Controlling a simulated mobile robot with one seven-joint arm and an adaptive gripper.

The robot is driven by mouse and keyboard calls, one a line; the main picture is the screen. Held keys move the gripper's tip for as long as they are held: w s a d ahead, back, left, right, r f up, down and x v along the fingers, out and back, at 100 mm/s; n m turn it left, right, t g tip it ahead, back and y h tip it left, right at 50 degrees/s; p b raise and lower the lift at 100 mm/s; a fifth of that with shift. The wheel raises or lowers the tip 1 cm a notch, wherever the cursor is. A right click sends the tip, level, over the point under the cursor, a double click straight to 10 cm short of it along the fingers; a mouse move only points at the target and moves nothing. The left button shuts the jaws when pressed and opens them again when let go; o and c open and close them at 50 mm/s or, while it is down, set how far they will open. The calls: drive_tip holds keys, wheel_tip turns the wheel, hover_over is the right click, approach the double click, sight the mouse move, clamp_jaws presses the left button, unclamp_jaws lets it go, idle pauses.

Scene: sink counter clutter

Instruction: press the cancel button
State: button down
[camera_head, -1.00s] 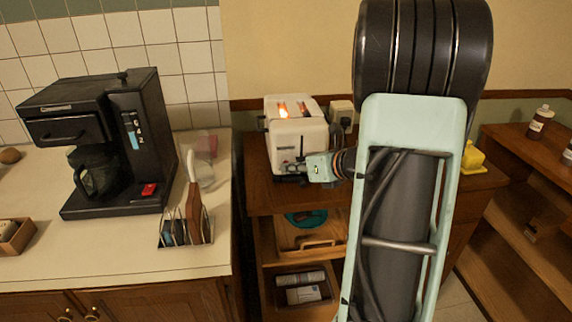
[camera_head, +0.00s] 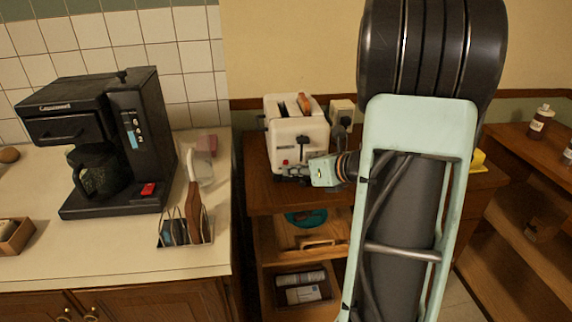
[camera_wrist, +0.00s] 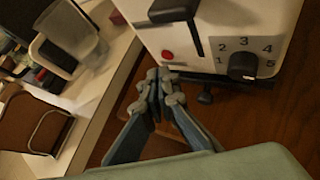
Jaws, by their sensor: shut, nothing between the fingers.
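The white toaster (camera_head: 297,135) stands on the wooden cabinet by the wall. A brown slice of toast (camera_head: 304,102) shows in its right slot, and the slots are dark. A round red button (camera_wrist: 168,55) is on its front, left of the numbered dial (camera_wrist: 242,65), and no label shows on it; it also shows in the head view (camera_head: 285,162). A black lever (camera_wrist: 174,10) sits above the button. My gripper (camera_wrist: 158,76) is shut and empty, its fingertips just below the red button near the toaster's lower front edge. Contact with the toaster cannot be told.
A black coffee maker (camera_head: 104,142) and a rack (camera_head: 187,236) stand on the left counter. A clear cup (camera_wrist: 70,30) is at the upper left of the wrist view. A wall outlet (camera_head: 342,112) is behind the toaster. Bare wood shows in front of the toaster.

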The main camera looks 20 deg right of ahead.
drive_tip(key=shift+s, duration=0.1)
drive_tip(key=s, duration=0.1)
drive_tip(key=s+a, duration=0.1)
drive_tip(key=s, duration=0.2)
drive_tip(key=shift+s+a, duration=0.25)
drive_tip(key=shift+s, duration=0.1)
idle(0.9)
